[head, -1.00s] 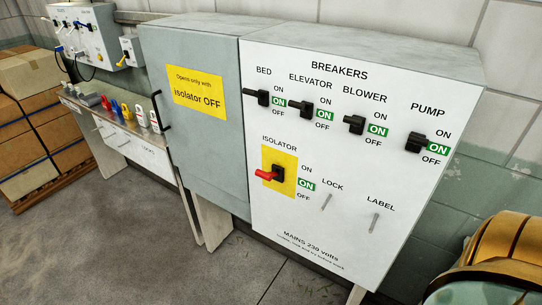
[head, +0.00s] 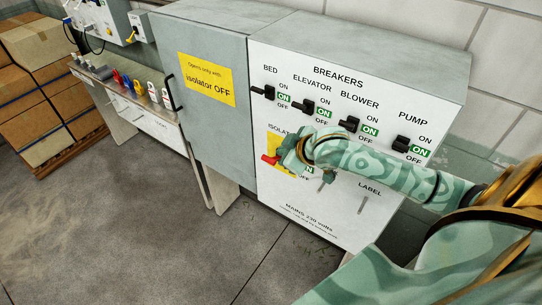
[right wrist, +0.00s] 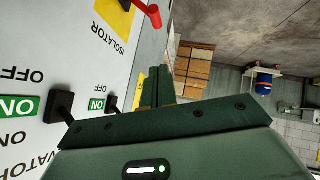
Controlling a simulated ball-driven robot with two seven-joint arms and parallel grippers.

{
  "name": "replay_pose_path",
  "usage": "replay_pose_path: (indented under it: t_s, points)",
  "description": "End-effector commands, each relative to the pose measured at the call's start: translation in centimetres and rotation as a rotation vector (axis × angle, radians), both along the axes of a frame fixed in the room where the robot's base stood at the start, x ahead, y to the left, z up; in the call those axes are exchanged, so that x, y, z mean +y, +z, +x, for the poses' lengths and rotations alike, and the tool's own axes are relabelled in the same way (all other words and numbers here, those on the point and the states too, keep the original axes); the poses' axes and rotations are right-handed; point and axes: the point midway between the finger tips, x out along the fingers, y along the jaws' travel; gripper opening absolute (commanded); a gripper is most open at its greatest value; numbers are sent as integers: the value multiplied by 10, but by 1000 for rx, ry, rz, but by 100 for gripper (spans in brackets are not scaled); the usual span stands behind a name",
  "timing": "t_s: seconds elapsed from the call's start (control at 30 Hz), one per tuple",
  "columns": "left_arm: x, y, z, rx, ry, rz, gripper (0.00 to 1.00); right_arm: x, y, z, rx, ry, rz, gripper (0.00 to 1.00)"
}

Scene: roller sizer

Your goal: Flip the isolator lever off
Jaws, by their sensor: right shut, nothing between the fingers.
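The isolator's red lever (head: 269,159) sticks out from its yellow plate (head: 274,141) on the white breaker panel. In the right wrist view the red lever (right wrist: 153,16) shows at the top, beyond the fingers. My right gripper (head: 284,158) is in front of the panel, just right of the lever, and covers part of the plate and most of the isolator's status sign. In the right wrist view its fingers (right wrist: 160,83) are shut together and empty. A gap shows between them and the lever there. My left gripper is not in view.
Above the isolator, the bed (head: 263,92), elevator (head: 303,107), blower (head: 349,124) and pump (head: 402,144) breakers stand out, each beside a green ON sign. A grey cabinet door (head: 205,125) with a black handle (head: 171,92) is at left. A shelf (head: 125,88) holds several padlocks.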

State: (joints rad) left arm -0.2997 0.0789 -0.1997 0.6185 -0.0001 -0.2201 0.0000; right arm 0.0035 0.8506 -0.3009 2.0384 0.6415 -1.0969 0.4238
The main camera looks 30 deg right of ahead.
Motion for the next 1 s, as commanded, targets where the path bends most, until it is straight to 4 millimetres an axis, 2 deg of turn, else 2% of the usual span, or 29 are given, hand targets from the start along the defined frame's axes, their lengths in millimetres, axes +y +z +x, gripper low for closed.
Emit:
replay_pose_path:
  t_s: [0.3, 0.47, 0.9, 1.0]
  points:
    - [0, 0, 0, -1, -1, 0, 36, 0, -1, 1, 0, -1, 2, 0]
    - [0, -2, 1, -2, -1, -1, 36, 0, -9, 11, -1, -2, 2, 0]
    - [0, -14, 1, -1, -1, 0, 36, 4, -69, 78, 0, -3, 2, 0]
    - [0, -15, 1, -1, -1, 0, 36, -3, -85, 78, 3, -2, 0, 0]
